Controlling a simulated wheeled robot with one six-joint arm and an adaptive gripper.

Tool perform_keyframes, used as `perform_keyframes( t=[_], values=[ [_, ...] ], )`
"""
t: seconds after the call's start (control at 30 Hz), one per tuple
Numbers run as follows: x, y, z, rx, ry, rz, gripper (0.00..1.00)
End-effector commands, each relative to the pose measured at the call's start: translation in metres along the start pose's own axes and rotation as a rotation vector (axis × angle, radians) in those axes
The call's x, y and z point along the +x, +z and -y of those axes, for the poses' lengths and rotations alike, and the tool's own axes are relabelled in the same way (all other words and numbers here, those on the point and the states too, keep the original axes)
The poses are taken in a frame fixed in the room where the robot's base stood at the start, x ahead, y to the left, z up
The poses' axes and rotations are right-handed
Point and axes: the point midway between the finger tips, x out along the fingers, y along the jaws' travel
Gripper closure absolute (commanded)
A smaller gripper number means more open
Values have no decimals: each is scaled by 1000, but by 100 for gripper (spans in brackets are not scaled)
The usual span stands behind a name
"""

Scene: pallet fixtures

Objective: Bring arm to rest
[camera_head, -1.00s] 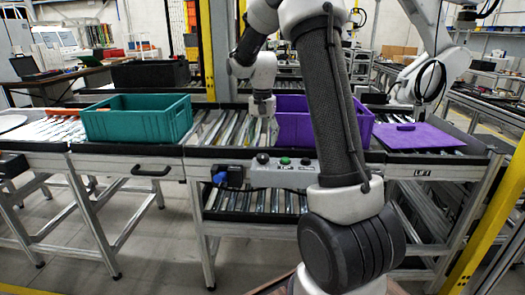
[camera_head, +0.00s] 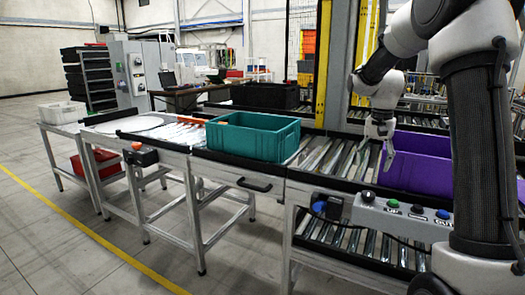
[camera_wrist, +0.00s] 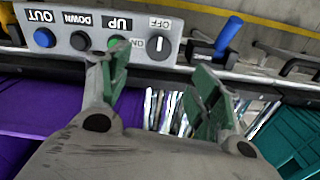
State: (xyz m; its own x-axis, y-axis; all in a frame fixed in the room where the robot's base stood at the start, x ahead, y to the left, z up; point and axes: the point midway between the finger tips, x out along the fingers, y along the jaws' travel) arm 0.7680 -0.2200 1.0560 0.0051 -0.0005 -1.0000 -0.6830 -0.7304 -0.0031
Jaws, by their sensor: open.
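My gripper (camera_head: 388,153) hangs at the left edge of the purple crate (camera_head: 421,163), over the roller conveyor, in the head view. In the wrist view my gripper (camera_wrist: 160,80) has its two green-padded fingers spread apart with nothing between them. Rollers show below and between the fingers. My arm rises along the right side of the head view and hides part of the purple crate. The purple crate also shows at the left of the wrist view (camera_wrist: 60,110).
A teal crate (camera_head: 254,140) stands on the conveyor to the left; bare rollers (camera_head: 340,154) lie between the crates. A control box (camera_head: 402,214) with buttons is on the front edge. A white bin (camera_head: 62,112) stands far left. The floor at left is clear.

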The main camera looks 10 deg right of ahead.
Motion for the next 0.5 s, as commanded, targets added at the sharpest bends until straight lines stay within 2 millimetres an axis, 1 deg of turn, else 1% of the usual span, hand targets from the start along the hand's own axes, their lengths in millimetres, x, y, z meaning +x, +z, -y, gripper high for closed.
perform_keyframes(
  t=[0.07,0.1,0.13,0.2,0.37,0.47,0.5],
  values=[
    [14,11,-8,-93,16,26,37],
    [23,23,-16,-151,28,47,37],
    [23,34,-24,-198,30,54,37],
    [15,59,-39,-290,26,51,37],
    [-6,111,-67,-448,8,21,37],
    [-20,147,-87,-537,-7,-15,37],
    [-25,162,-96,-572,-14,-33,37]
  ],
)
